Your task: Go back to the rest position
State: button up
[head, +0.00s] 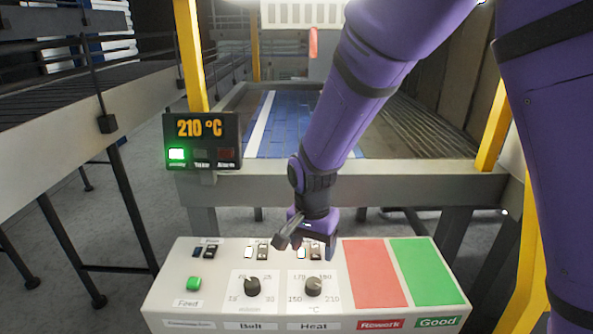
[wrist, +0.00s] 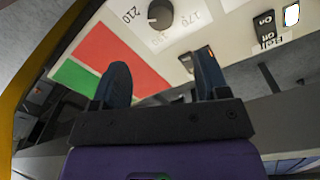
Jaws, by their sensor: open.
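My purple arm reaches down from the upper right in the head view. My gripper (head: 306,247) is just above the back edge of the white control panel (head: 165,308), over the switches near the Heat dial (head: 313,286). In the wrist view my gripper (wrist: 160,82) has its two dark fingers apart, with nothing between them. The red Rework field (head: 375,272) and green Good field (head: 427,270) lie to the right of the gripper and are bare. In the head view the gripper hides part of the switches behind it.
A display (head: 203,140) reads 210 °C with a green light lit. The panel also carries a Belt dial (head: 252,286) and a green Feed button (head: 194,284). Behind it stands a conveyor frame (head: 400,187) with yellow posts. A railing (head: 60,100) runs along the left.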

jog(key=s+d+r+n+t+y, duration=0.2)
jog(key=s+d+r+n, duration=0.15)
jog(key=d+r, duration=1.2)
jog(key=s+d+r+n+t, duration=0.1)
jog(key=s+d+r, duration=0.3)
jog(key=s, duration=0.3)
jog(key=s+d+r+n+t+h, duration=0.1)
jog(key=s+d+r+t, duration=0.1)
jog(key=s+d+r, duration=0.3)
jog(key=shift+s+d+r+t, duration=0.25)
jog(key=shift+s+r+t, duration=0.05)
jog(key=shift+s, duration=1.35)
